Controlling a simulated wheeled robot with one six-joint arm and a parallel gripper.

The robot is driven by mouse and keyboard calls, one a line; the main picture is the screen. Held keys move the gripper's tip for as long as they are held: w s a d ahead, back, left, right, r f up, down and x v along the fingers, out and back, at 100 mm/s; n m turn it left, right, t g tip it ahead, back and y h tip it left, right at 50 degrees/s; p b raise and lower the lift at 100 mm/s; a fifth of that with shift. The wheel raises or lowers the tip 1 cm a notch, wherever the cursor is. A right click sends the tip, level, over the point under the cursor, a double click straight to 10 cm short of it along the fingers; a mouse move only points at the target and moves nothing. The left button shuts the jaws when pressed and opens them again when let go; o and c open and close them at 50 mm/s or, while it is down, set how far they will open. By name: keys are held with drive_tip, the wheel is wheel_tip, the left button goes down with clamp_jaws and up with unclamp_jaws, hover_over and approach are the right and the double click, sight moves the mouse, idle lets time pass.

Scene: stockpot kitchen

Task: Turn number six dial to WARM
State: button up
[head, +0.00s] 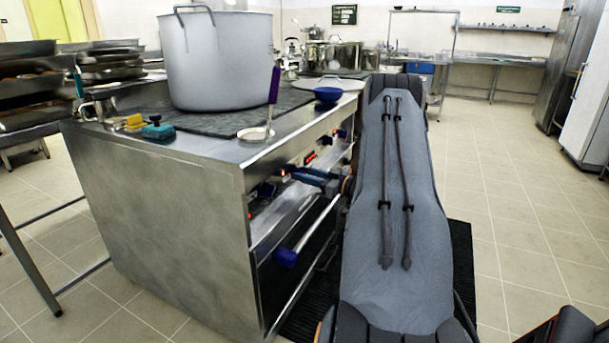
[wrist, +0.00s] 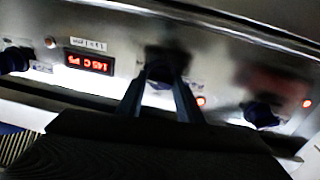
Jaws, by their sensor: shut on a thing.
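The stove's front panel (wrist: 215,60) fills the wrist view, seen upside down, with a row of dark dials. My gripper (wrist: 160,80) is shut on the middle dial (wrist: 159,70), one finger on each side of it. The labels beside it are too blurred to read, so I cannot tell its number or its setting. Another dial (wrist: 15,60) is at the left and one more (wrist: 262,114) at the right, both apart from my fingers. In the head view my gripper (head: 297,175) reaches the panel from the right, and the held dial is hidden.
A red temperature display (wrist: 89,63) and lit red lamps (wrist: 307,103) are on the panel. Below it, an oven handle (head: 305,235) with a blue end sticks out. Floor is clear at right.

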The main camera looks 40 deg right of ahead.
drive_tip(key=n, duration=0.4)
drive_tip(key=shift+a+f+n, duration=0.1)
drive_tip(key=shift+n, duration=0.2)
drive_tip(key=shift+n+y, duration=0.4)
drive_tip(key=shift+n, duration=1.6)
drive_tip(key=shift+f, duration=0.1)
drive_tip(key=o, duration=1)
drive_tip(key=shift+s, duration=0.15)
drive_tip(key=v, duration=0.7)
drive_tip(key=shift+s, duration=0.25)
